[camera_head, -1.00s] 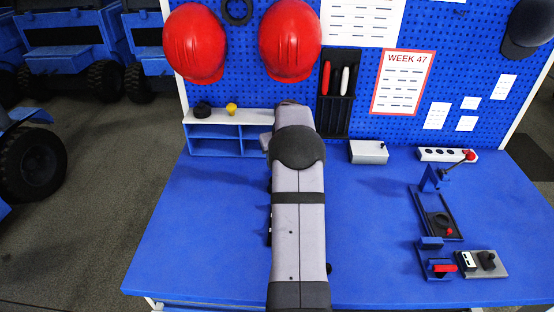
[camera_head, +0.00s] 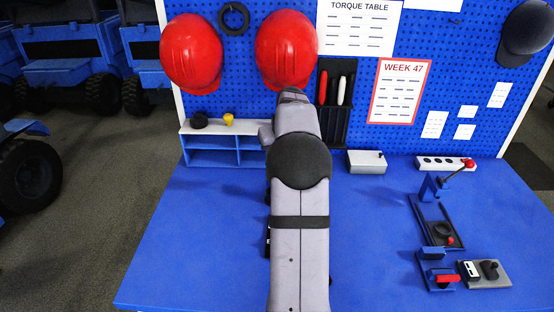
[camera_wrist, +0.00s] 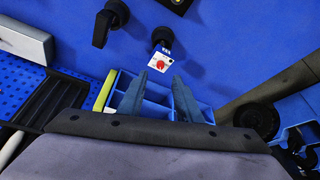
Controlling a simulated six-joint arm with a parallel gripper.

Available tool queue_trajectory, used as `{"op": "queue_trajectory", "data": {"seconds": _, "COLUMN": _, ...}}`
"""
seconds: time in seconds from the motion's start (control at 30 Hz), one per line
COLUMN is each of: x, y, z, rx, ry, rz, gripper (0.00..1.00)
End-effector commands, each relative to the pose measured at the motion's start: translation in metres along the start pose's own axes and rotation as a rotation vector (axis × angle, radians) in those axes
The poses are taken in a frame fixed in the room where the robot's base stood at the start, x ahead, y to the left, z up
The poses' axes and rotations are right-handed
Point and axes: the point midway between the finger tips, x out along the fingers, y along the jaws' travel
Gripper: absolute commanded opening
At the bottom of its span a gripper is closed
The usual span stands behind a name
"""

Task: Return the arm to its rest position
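My gripper (camera_wrist: 159,75) shows in the wrist view with its two grey-blue fingers spread apart and nothing between them. Blue compartments (camera_wrist: 152,108) show behind and around the fingers; I cannot tell how far below they are. In the head view my arm stretches away over the blue bench (camera_head: 190,250) toward the pegboard, and its far end comes up near the lower edge of the right red helmet (camera_head: 287,48). The gripper itself is hidden behind the arm in that view.
A blue shelf (camera_head: 208,155) stands left of my arm; a grey box (camera_head: 367,162) and a power strip (camera_head: 445,163) stand to the right. Lever fixtures (camera_head: 437,225) occupy the right side. The bench's front left is clear. A red-dialled box (camera_wrist: 160,62) shows in the wrist view.

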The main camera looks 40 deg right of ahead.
Motion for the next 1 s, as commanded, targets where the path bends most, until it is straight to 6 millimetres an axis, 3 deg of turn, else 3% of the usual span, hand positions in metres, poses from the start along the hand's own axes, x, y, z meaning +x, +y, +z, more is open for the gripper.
{"op": "queue_trajectory", "data": {"seconds": 0.27, "x": 0.0, "y": -0.005, "z": 0.001, "rx": -0.004, "ry": -0.003, "rz": -0.003, "gripper": 0.32}}
{"op": "queue_trajectory", "data": {"seconds": 0.37, "x": -0.001, "y": -0.022, "z": 0.007, "rx": -0.016, "ry": -0.016, "rz": -0.012, "gripper": 0.32}}
{"op": "queue_trajectory", "data": {"seconds": 0.53, "x": -0.005, "y": -0.083, "z": 0.035, "rx": -0.064, "ry": -0.068, "rz": -0.043, "gripper": 0.32}}
{"op": "queue_trajectory", "data": {"seconds": 0.67, "x": -0.012, "y": -0.142, "z": 0.079, "rx": -0.119, "ry": -0.128, "rz": -0.068, "gripper": 0.32}}
{"op": "queue_trajectory", "data": {"seconds": 0.8, "x": -0.023, "y": -0.198, "z": 0.142, "rx": -0.189, "ry": -0.197, "rz": -0.088, "gripper": 0.32}}
{"op": "queue_trajectory", "data": {"seconds": 1.0, "x": -0.04, "y": -0.246, "z": 0.243, "rx": -0.291, "ry": -0.287, "rz": -0.097, "gripper": 0.32}}
